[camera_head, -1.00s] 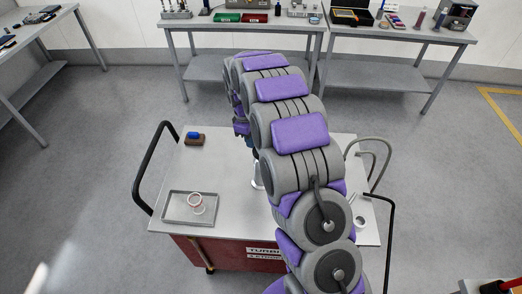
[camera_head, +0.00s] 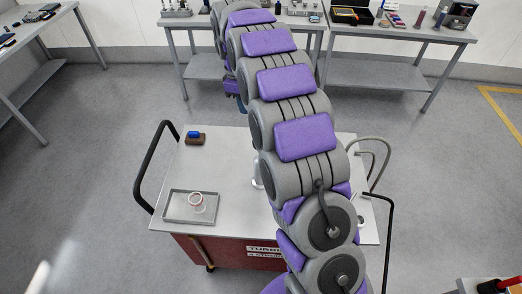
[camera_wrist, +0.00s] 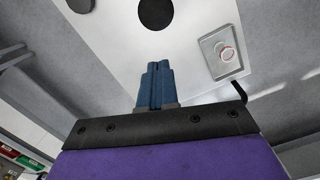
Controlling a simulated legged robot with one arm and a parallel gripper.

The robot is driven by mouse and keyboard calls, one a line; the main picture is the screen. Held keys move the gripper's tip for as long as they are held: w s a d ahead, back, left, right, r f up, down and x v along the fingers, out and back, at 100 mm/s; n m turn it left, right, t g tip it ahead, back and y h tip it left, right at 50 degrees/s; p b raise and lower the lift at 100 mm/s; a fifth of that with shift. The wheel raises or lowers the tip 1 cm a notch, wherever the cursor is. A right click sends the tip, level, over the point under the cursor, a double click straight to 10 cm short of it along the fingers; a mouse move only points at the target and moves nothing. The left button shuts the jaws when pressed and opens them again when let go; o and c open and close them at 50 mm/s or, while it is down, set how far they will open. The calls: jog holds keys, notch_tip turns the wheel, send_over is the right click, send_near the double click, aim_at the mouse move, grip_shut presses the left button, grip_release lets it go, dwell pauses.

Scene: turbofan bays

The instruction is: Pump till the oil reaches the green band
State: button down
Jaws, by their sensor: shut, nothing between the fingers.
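My gripper (camera_wrist: 155,85) shows in the wrist view with its blue fingers together and nothing between them. In the head view my arm hides most of it. The red-sided cart (camera_head: 225,150) has a pale top. A white upright part (camera_head: 257,180) on it is mostly hidden behind my arm. A dark round disc (camera_wrist: 155,13) shows beyond the fingertips in the wrist view, apart from them. I cannot make out a pump handle, an oil level or a green band.
A grey tray (camera_head: 175,213) holds a clear cup with a red rim (camera_head: 197,202). A blue-and-brown block (camera_head: 195,138) lies at the cart's back left. A hose (camera_head: 378,160) and black handles (camera_head: 145,170) edge the cart. Workbenches (camera_head: 400,32) stand behind; open floor lies left.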

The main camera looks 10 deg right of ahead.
jog(key=shift+a+r, duration=0.1)
jog(key=shift+r, duration=0.9)
jog(key=s+d+r+m+b, duration=0.1)
jog(key=s+m+b, duration=0.15)
jog(key=s, duration=0.75)
jog(key=s+d+m+b, duration=0.1)
jog(key=s+d+m, duration=0.15)
jog(key=s, duration=0.85)
jog(key=s+f+m+b, duration=0.1)
jog(key=s+f, duration=0.3)
jog(key=s, duration=0.7)
jog(key=s+f+m+g+y+b, duration=0.1)
jog(key=s+f+m, duration=0.3)
jog(key=s, duration=0.8)
jog(key=shift+s+m+b, duration=0.3)
jog(key=shift+b, duration=0.05)
jog(key=shift+a, duration=0.25)
